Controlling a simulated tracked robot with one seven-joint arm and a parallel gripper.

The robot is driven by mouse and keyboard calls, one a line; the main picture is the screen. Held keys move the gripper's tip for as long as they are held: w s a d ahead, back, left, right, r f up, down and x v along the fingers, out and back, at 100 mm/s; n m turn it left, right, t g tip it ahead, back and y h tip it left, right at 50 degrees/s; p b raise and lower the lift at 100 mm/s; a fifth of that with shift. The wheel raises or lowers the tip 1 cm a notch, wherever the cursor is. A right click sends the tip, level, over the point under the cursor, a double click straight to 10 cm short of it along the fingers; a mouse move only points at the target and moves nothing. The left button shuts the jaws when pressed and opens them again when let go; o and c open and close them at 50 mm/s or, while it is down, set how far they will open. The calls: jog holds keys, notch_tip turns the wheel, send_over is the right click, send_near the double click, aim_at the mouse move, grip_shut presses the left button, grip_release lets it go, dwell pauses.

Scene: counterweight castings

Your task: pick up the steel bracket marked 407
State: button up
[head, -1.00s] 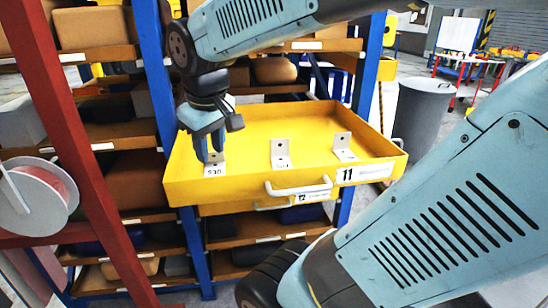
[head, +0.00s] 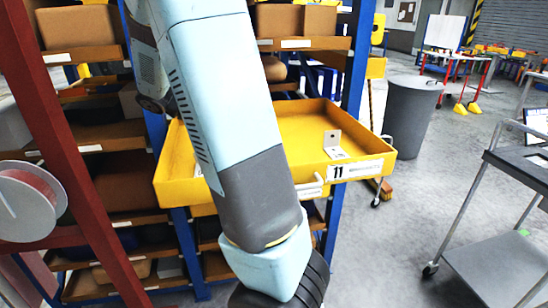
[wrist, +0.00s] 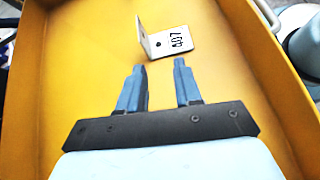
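The drawer tray (head: 300,125) is yellow and pulled out, with label 11 on its front. In the wrist view, a pale L-shaped bracket (wrist: 177,42) rests on the yellow floor, its upside-down label appearing to read 407. My gripper (wrist: 159,66) is open and empty, its two blue-grey fingers apart just short of this bracket, not visibly touching it. In the head view my arm hides the gripper and the tray's left and middle. One bracket (head: 334,147) shows there at the right, its mark too small to read.
Blue-framed shelves (head: 90,136) with boxes stand behind and around the tray. A red post (head: 78,150) and a cable reel (head: 28,200) are at the left. A grey bin (head: 410,115) stands right of the tray, and a grey cart (head: 500,265) farther right, with open floor between.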

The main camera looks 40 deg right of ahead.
jog(key=s+d+f, duration=0.1)
jog(key=d, duration=0.3)
jog(key=s+d+f+h, duration=0.1)
jog(key=s+d+f, duration=0.1)
jog(key=d, duration=0.2)
jog(key=s+d+f+n+g+h, duration=0.1)
jog(key=s+d+f, duration=0.1)
jog(key=d, duration=0.1)
jog(key=shift+d, duration=0.4)
grip_shut()
dwell(0.4)
